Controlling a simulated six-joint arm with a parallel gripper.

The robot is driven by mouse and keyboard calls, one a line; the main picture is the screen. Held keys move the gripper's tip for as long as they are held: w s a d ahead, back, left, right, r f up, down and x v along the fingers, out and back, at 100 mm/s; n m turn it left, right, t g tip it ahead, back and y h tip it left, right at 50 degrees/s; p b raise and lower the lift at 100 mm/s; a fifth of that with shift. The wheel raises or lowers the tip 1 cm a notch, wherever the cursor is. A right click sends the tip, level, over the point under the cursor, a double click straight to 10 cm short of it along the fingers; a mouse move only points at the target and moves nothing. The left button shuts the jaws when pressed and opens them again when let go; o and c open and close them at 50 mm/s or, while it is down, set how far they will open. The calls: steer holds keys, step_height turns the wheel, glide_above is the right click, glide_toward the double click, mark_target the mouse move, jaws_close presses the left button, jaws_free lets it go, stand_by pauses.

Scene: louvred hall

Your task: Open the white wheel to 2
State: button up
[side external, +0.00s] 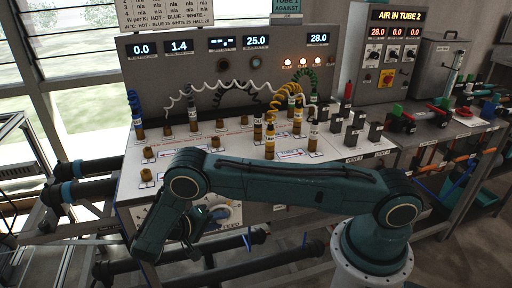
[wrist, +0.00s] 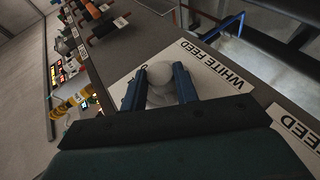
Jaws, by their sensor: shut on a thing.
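The white wheel (wrist: 160,96) is a pale rounded knob on the white front panel, beside the printed words WHITE FEED (wrist: 213,66) in the wrist view. My gripper (wrist: 160,71) is shut on it, with one dark blue finger on each side. The wheel's lower part is hidden by my gripper's body. In the side view my arm reaches down to the bench front, and my gripper is low there, mostly hidden behind my own wrist. I cannot read any wheel setting or a 2 mark.
A bench top (side external: 215,150) above carries brass fittings and coiled hoses (side external: 290,95). A display panel (side external: 230,55) behind it reads 0.0, 1.4, 25.0 and 28.0. Dark pipes (side external: 85,190) stick out at the left. A second FEED label (wrist: 295,130) sits nearby.

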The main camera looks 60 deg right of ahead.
steer(key=o, duration=1)
steer(key=shift+s+d+r+t+y, duration=0.1)
steer(key=shift+r+t+y, duration=0.05)
steer(key=shift+t+y, duration=0.5)
